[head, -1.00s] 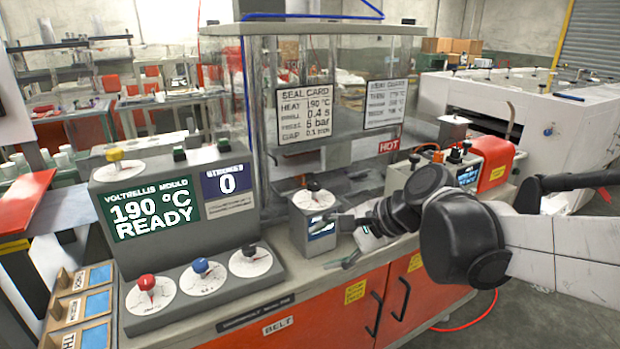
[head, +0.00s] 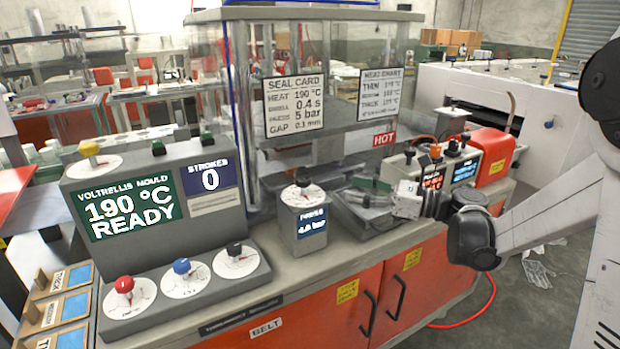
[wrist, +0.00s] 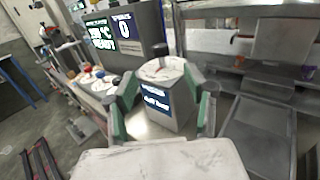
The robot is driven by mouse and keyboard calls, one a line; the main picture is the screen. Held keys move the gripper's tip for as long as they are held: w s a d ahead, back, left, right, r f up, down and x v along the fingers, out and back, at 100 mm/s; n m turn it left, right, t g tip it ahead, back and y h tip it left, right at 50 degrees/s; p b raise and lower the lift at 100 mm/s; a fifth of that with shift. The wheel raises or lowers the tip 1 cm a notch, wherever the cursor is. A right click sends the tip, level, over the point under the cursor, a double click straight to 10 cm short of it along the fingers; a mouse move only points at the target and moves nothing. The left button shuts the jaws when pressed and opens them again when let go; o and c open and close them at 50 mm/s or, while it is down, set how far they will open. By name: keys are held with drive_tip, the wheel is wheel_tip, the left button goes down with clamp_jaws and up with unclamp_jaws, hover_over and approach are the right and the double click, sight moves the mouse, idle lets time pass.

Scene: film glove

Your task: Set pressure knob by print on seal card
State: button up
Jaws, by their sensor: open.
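The pressure knob (head: 303,177) is black with a red pointer, on a white dial atop a small grey box (head: 304,217). Its blue display seems to read 4.8 bar. The seal card (head: 294,105) hangs on the clear guard and reads heat 190 °C, dwell 0.4 s, press 5 bar, gap 0.1 mm. My gripper (head: 362,195) is right of the box in the head view, at about dial height. In the wrist view my gripper (wrist: 163,88) is open, its green-padded fingers spread, with the knob (wrist: 160,52) and dial ahead between them, apparently untouched.
The mould console (head: 150,205) reads 190 °C READY, strokes 0. Red, blue and black knobs sit on its front panel (head: 185,282). A second card (head: 388,100) and a HOT sign (head: 384,138) are on the guard. An orange-knobbed controller (head: 440,172) stands at right.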

sight(303, 178)
drive_tip(key=x, duration=1.3)
drive_tip(key=shift+w+a, duration=0.15)
drive_tip(key=shift+a, duration=0.15)
clamp_jaws()
drive_tip(key=shift+t, duration=0.3)
drive_tip(key=m+t+h+b, duration=0.2)
drive_tip(key=m+t+h, duration=0.2)
drive_tip(key=m+t, duration=0.1)
drive_tip(key=shift+a+t+h, duration=0.1)
drive_tip(key=shift+t+h, duration=0.3)
drive_tip(key=shift+t, duration=0.1)
drive_tip(key=shift+m+t+h+b, duration=0.3)
drive_tip(key=shift+m+t+h, duration=1.35)
drive_tip(key=shift+h, duration=0.75)
drive_tip(key=shift+m, duration=0.25)
